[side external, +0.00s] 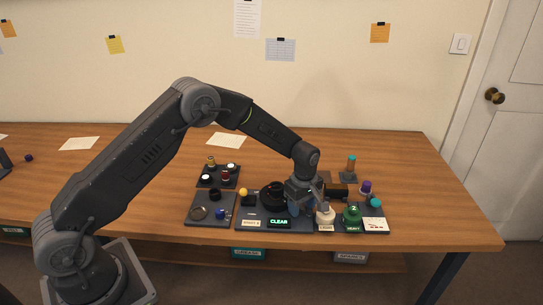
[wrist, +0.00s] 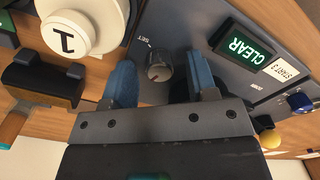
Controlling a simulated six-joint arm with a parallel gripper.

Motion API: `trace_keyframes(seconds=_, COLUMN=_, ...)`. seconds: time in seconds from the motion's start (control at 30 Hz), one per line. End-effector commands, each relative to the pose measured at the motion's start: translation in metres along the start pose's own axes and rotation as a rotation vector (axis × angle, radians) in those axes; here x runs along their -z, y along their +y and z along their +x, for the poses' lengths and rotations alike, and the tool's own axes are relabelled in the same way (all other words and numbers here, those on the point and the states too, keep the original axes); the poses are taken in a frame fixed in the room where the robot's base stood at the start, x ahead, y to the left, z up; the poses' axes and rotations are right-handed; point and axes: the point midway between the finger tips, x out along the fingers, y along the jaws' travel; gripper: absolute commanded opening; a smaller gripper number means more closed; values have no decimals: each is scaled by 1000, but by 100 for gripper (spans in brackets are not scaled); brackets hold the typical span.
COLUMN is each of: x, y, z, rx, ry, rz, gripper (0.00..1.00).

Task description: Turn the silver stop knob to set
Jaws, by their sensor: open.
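The silver stop knob (wrist: 159,66) is a small ridged round knob on the dark panel (wrist: 187,28), with the word SET printed beside it in the wrist view. My gripper (wrist: 163,78) is open, with one blue finger on either side of the knob. I cannot tell whether either finger touches it. In the side external view my gripper (side external: 302,205) is low over the panel and hides the knob.
A green-lit CLEAR display (side external: 279,223) is on the panel, left of my gripper. A cream knob (side external: 325,213) and a green knob (side external: 352,214) stand close on the right. A black round part (side external: 272,196) is just left of my gripper. Clear wooden tabletop (side external: 420,190) lies at right.

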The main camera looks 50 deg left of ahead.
Motion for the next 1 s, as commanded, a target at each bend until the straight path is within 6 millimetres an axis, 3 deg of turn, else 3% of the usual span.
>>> trace_keyframes(seconds=0.13, x=0, y=0, z=-2, rx=-2, ry=-1, rz=-159, gripper=53)
trace_keyframes(seconds=0.83, x=0, y=1, z=-140, rx=-5, ry=0, rz=-147, gripper=53)
trace_keyframes(seconds=1.0, x=-1, y=-16, z=-168, rx=-36, ry=3, rz=-43, gripper=53)
